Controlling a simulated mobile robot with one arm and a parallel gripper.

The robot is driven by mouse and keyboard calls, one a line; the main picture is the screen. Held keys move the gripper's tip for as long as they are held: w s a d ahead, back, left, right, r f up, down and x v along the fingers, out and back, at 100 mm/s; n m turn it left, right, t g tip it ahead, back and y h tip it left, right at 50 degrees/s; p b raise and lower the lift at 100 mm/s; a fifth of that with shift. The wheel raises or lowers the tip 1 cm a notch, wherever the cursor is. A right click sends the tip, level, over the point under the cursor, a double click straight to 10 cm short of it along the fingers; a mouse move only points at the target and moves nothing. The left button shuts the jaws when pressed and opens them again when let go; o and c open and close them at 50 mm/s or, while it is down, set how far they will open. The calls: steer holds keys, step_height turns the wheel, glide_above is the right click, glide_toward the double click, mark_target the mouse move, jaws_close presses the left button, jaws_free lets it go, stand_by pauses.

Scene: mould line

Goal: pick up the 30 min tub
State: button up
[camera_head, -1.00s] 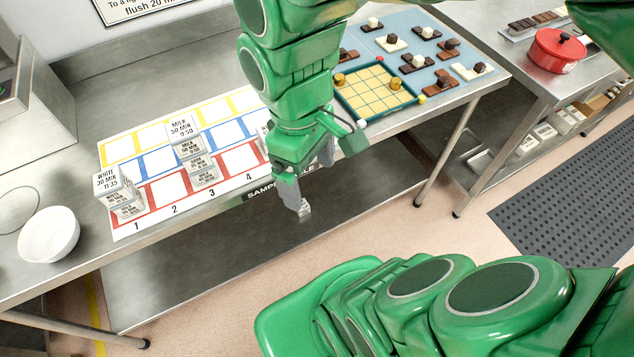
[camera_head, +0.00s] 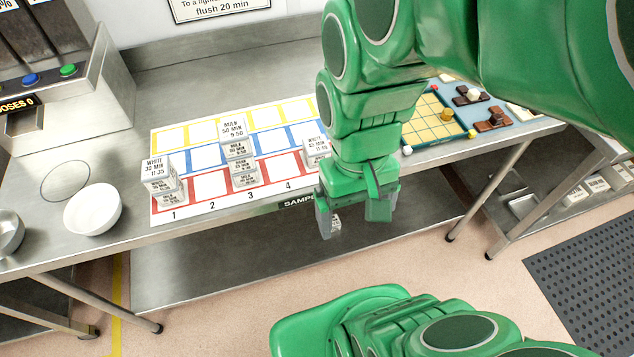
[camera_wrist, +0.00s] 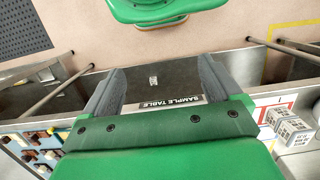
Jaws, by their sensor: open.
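White tubs with printed labels stand on the numbered colour grid (camera_head: 205,187) in the head view. The left stack's upper tub (camera_head: 158,170) reads WHITE, its minutes 30 or 35, too small to be sure. A middle stack's top tub (camera_head: 233,130) reads MILK 50 MIN. Another WHITE tub (camera_head: 316,148) stands right, beside my arm; its minutes are unclear. A small white tub (camera_head: 336,222) lies low beneath the table edge, partly hidden by a finger; it also shows between the fingers in the wrist view (camera_wrist: 153,82). My gripper (camera_head: 352,215) is open and empty, pointing down at the table's front edge.
A white bowl (camera_head: 93,209) stands left on the steel table, near a machine with buttons (camera_head: 75,95). A yellow board (camera_head: 432,122) and chocolates (camera_head: 490,120) are at the right. A lower shelf (camera_head: 240,245) runs under the table. A dark mat (camera_head: 590,270) lies right.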

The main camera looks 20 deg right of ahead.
steer(key=shift+w+d+r, duration=0.1)
steer(key=shift+d+r, duration=0.2)
steer(key=w+a+r+t, duration=0.1)
steer(key=w+a+r, duration=0.15)
steer(key=w, duration=0.25)
steer(key=w+a+r+t, duration=0.1)
steer(key=w+a, duration=0.2)
steer(key=w, duration=0.3)
glide_above(154, 167)
steer(key=d, duration=0.1)
steer(key=f, duration=0.5)
steer(key=shift+s+d+f, duration=0.1)
steer(key=shift+s+d, duration=0.1)
steer(key=shift+s, duration=0.05)
steer(key=shift+a+f, duration=0.3)
steer(key=shift+a, duration=0.1)
steer(key=shift+w+a+f, duration=0.1)
steer(key=shift+a+f, duration=0.05)
steer(key=shift+f, duration=1.75)
steer(key=shift+w+a+f, duration=0.1)
steer(key=shift+a+f, duration=0.05)
steer(key=shift+f, duration=1.75)
